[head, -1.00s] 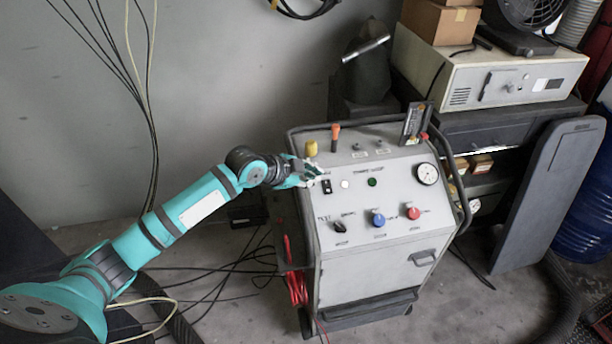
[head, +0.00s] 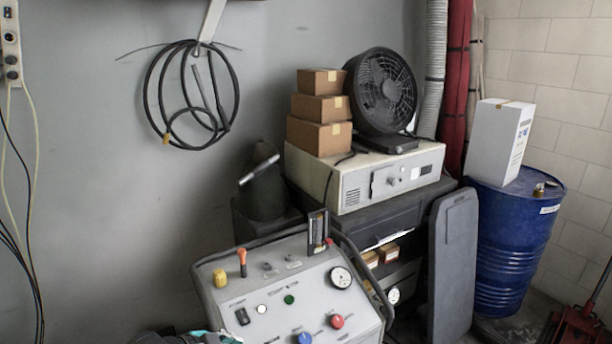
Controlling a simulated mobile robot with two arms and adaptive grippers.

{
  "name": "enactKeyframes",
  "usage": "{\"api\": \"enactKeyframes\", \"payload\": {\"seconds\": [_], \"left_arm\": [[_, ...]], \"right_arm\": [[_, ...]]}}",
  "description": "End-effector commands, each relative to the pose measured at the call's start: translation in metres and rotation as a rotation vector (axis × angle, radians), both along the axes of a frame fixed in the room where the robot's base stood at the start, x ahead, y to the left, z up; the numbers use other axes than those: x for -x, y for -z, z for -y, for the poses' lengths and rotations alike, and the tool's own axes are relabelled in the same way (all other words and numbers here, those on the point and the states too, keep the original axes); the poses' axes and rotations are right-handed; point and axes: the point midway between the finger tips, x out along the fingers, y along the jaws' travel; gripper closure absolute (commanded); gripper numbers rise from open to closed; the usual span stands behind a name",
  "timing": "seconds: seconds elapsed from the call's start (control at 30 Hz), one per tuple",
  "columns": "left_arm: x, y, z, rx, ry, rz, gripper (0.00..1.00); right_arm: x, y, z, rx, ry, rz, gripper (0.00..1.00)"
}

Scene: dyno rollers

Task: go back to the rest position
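The grey control console (head: 262,268) stands at the bottom, its lower part cut off by the frame edge. Its panel has a yellow knob (head: 220,278), an orange-handled lever (head: 242,262), a black switch (head: 242,316), a green button (head: 289,299), a blue knob (head: 305,338), a red knob (head: 337,321) and a round gauge (head: 341,277). Only a sliver of my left gripper (head: 190,338) shows at the bottom edge, by the console's left side. Its fingers cannot be made out. My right gripper is out of view.
Behind the console, a grey boxy unit (head: 365,183) carries stacked cardboard boxes (head: 320,138) and a black fan (head: 381,91). A blue drum (head: 507,240) with a white box (head: 499,140) stands at right. A coiled cable (head: 150,92) hangs on the wall.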

Motion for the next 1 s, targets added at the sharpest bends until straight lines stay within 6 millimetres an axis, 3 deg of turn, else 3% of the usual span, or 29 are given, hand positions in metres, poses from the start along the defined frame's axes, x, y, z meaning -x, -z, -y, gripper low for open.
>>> {"api": "enactKeyframes", "payload": {"seconds": [0.03,0.1,0.2,0.5,0.8,1.0], "left_arm": [[0.036,0.022,0.02,0.031,-0.029,-0.072,1.0],[0.078,0.04,0.032,0.059,-0.112,-0.158,1.0],[0.125,0.054,0.033,0.082,-0.245,-0.255,1.0],[0.22,0.068,0.009,0.099,-0.583,-0.444,1.0],[0.292,0.069,-0.021,0.083,-0.88,-0.574,1.0],[0.276,0.123,-0.018,0.07,-0.864,-0.586,1.0]], "right_arm": [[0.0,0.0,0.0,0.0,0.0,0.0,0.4],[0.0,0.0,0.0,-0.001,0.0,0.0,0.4],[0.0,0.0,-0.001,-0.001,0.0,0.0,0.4],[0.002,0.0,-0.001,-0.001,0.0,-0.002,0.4],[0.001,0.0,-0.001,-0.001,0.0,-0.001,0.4],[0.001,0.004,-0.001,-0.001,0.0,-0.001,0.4]]}}
